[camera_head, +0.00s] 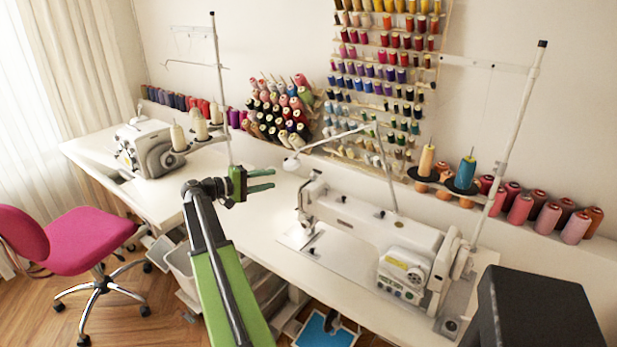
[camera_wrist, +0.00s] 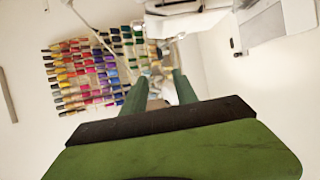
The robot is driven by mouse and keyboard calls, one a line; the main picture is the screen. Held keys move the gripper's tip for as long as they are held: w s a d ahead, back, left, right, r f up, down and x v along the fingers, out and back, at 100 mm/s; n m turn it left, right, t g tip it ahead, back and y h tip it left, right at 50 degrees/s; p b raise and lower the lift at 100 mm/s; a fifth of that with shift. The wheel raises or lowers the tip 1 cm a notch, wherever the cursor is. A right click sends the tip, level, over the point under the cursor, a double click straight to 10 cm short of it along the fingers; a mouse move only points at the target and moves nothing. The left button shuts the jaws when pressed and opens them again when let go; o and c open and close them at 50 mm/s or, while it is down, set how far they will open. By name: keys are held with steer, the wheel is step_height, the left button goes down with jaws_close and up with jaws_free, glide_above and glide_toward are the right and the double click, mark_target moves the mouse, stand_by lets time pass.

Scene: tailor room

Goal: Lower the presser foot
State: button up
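A white sewing machine (camera_head: 375,235) stands on the white table in the head view. Its needle end (camera_head: 308,205) faces left, towards my arm. The presser foot is too small to make out there. My gripper (camera_head: 274,180) is left of the machine's needle end, above the table and apart from the machine. Its two green fingers are parted with nothing between them. In the wrist view the fingers of my gripper (camera_wrist: 155,88) point at the wall, and part of the white machine (camera_wrist: 190,18) shows at the top.
A second machine (camera_head: 150,145) stands on the left table. A thread rack (camera_head: 385,85) hangs on the wall. A white lamp (camera_head: 292,163) and thread stand poles rise near the machine. A pink chair (camera_head: 90,235) is at the left. Bare tabletop (camera_head: 255,220) lies below my gripper.

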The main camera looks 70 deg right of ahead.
mark_target(314, 171)
steer(key=b+x, duration=0.2)
steer(key=x, duration=1.5)
jaws_close()
stand_by(0.6)
